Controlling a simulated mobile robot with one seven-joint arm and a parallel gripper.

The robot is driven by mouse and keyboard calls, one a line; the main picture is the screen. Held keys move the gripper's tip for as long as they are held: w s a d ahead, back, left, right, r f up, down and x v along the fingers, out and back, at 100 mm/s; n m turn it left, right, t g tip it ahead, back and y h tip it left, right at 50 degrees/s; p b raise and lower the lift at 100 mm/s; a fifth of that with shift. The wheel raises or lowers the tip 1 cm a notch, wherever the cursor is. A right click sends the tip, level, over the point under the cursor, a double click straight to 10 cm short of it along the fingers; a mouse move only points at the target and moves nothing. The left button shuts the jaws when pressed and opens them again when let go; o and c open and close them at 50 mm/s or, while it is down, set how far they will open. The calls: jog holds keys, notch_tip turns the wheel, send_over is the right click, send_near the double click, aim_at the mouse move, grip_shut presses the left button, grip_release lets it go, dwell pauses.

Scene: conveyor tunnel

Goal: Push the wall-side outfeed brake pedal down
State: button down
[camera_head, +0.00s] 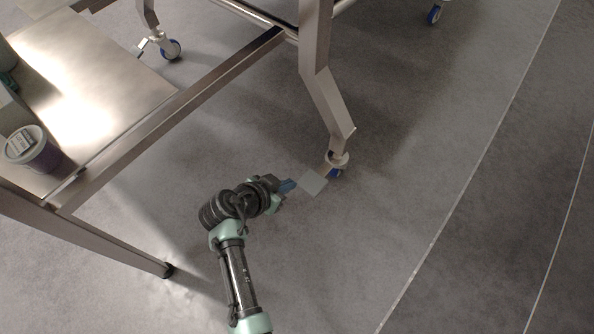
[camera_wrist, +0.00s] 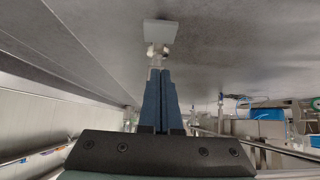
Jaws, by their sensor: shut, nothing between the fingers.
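A flat grey brake pedal (camera_head: 312,183) sticks out from a blue-wheeled caster (camera_head: 336,172) at the foot of a bent steel leg. I take it for the outfeed pedal; which side is the wall is not clear. My gripper (camera_head: 291,185) is low over the floor, just left of the pedal, its blue fingers pointing at it. In the wrist view the fingers (camera_wrist: 159,72) are shut together and empty. The pedal plate (camera_wrist: 160,32) shows beyond their tips, with the caster partly hidden behind them. I cannot tell whether the tips touch the plate.
A steel table (camera_head: 100,85) with a lidded tub (camera_head: 33,148) stands at the left, one table leg (camera_head: 110,243) near my arm. Another caster (camera_head: 170,48) with a metal lever is at the back. The floor right of the pedal is clear.

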jog(key=b, duration=0.8)
send_near(310, 184)
jog(key=w+d+f, duration=0.2)
jog(key=w+f, duration=0.1)
jog(key=shift+w+d+f+b, duration=0.3)
jog(key=shift+f+b, duration=0.25)
jog(key=shift+b, duration=0.2)
jog(key=shift+s+a, duration=0.1)
jog(key=shift+s, duration=0.05)
